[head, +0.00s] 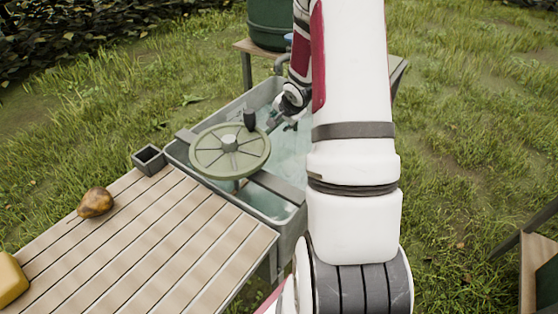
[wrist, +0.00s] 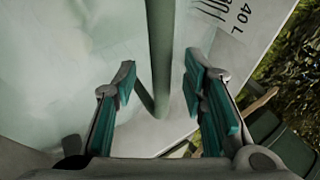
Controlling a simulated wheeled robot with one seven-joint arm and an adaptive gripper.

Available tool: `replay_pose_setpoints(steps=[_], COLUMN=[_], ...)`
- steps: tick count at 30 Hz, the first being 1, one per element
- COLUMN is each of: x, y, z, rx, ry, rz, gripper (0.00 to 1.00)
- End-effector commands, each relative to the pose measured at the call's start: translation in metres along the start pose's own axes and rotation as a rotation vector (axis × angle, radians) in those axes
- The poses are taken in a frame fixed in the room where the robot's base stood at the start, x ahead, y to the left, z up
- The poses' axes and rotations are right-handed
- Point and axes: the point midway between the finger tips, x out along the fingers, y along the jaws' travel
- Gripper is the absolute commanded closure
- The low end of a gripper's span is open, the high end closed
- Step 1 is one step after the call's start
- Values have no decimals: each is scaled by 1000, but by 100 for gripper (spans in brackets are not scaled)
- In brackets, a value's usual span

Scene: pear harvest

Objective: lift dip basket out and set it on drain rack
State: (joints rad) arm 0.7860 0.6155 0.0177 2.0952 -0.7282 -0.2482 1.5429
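My gripper (wrist: 160,80) is open in the wrist view, its teal-padded fingers apart. A grey-green bar (wrist: 160,45) runs down between the fingers, and I see no clear contact with either pad. It may be the basket's handle, but I cannot tell. In the head view my gripper (head: 288,123) is over the far right part of a grey water tub (head: 182,153), small and partly hidden by my arm. The dip basket's body is not clearly visible. No drain rack can be made out for certain; a slatted wooden table (head: 160,235) stands at the tub's near left.
A green spoked wheel (head: 230,150) sits over the tub. A brown pear (head: 96,203), a small dark square cup (head: 149,160) and a yellow block (head: 10,279) are on or beside the slatted table. A dark green barrel (head: 268,25) stands behind. The table's middle is clear.

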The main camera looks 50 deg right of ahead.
Motion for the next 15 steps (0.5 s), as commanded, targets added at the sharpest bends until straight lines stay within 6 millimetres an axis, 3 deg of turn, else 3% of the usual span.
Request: replay_pose_setpoints(steps=[3, 10, 15], x=[15, 15, 15], y=[0, -1, 0], z=[0, 0, 0], rx=[-1, 0, 0], ry=[0, 1, 1], rz=[-1, -1, -1], gripper=[61, 61, 100])
